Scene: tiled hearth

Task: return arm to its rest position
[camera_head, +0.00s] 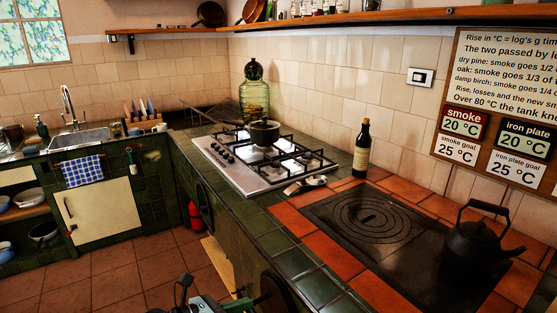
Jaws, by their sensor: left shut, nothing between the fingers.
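My left gripper (185,290) shows at the bottom edge of the head view, low in front of the green-tiled counter and over the floor. It is shut with nothing between its fingers, and most of its arm is cut off by the frame. It is apart from the things on the counter. My right gripper is not in view.
The tiled counter (262,225) runs close on the right, with a gas hob (222,165), pot (264,133), dark bottle (361,152), iron plate (365,215) and black kettle (475,240). A red extinguisher-like object (195,215) stands beside it. The floor (120,280) at left is clear.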

